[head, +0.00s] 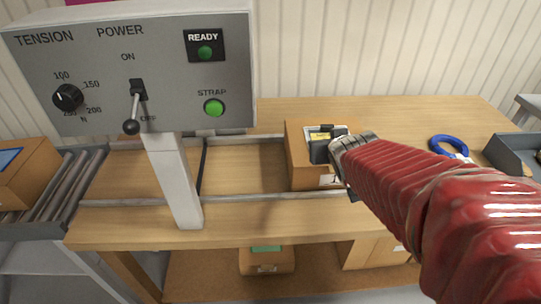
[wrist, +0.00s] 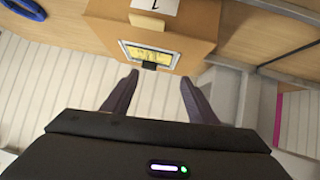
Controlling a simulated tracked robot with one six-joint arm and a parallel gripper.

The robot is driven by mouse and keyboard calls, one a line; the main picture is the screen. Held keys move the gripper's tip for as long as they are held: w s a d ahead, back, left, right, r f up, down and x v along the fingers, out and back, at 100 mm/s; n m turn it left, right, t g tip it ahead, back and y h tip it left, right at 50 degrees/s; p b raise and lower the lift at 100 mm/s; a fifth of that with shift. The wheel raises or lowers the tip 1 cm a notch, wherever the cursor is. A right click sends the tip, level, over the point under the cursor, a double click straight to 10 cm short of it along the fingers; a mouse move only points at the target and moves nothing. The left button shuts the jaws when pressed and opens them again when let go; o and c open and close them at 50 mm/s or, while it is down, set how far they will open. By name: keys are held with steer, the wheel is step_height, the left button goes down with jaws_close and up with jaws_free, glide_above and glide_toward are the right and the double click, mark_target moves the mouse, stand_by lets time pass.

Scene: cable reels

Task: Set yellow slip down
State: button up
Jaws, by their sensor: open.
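The yellow slip (wrist: 150,54) lies flat on the top of a cardboard box (wrist: 195,42) in the wrist view, inside a pale-edged frame or pouch. A small black piece (wrist: 149,66) sits at its near edge. In the head view the slip (head: 318,135) shows only as a small yellow patch on the box (head: 300,165), partly hidden by my gripper. My gripper (wrist: 158,77) is open, its two dark fingers apart on either side of the slip's near edge, with nothing seen between them. I cannot tell how far above the box the fingertips are.
The box stands on a wooden bench beside metal rails (head: 250,198). A control panel (head: 130,70) on a white post (head: 175,180) stands left. A blue ring (head: 449,146) and a grey tray (head: 512,155) lie right. A roller conveyor (head: 60,185) is at far left.

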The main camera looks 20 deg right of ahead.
steer(key=s+a+n+g+y, duration=0.2)
steer(key=s+a+g+y, duration=0.1)
steer(key=s+a, duration=1.3)
steer(key=shift+s+r+n+g+y, duration=0.3)
steer(key=shift+s+g+y, duration=0.15)
steer(key=shift+g, duration=0.45)
